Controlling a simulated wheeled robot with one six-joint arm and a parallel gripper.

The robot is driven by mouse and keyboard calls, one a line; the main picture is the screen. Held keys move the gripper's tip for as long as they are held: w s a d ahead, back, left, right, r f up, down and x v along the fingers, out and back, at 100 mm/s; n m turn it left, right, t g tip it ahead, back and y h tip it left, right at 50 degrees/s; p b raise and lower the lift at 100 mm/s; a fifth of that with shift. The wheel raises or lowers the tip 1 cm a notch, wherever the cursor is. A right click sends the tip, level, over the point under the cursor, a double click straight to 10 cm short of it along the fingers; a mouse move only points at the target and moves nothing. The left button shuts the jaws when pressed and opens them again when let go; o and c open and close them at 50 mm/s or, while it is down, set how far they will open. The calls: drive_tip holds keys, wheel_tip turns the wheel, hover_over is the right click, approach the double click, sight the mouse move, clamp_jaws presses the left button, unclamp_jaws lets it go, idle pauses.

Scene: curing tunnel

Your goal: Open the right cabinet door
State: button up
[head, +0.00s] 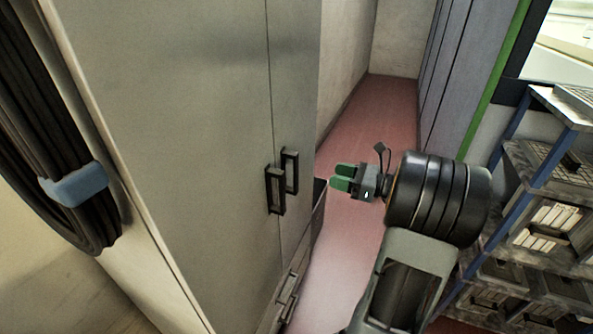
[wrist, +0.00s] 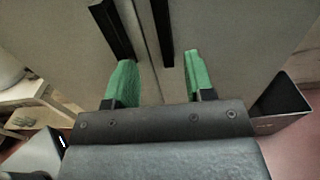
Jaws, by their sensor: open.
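The grey cabinet's right door (head: 297,85) is closed, level with the left door (head: 190,120) at a narrow seam. The right door's black bar handle (head: 291,170) stands upright near the seam, beside the left door's handle (head: 275,190). My gripper (head: 343,178) is open and empty, to the right of the handles in the head view, with green fingers. In the wrist view, the right handle (wrist: 162,32) lies ahead, between the lines of my two fingers (wrist: 158,62). The left handle (wrist: 112,30) ends near the left fingertip; I cannot tell if they touch.
Lower handles (head: 288,295) sit below the doors. A dark open bin (wrist: 282,105) is right of the cabinet in the wrist view. A black cable coil (head: 60,150) hangs at left. A shelf rack (head: 545,165) stands at right.

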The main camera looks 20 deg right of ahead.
sight(297, 165)
drive_tip(key=p+x, duration=0.1)
drive_tip(key=x, duration=1.2)
drive_tip(key=shift+c, duration=0.2)
clamp_jaws()
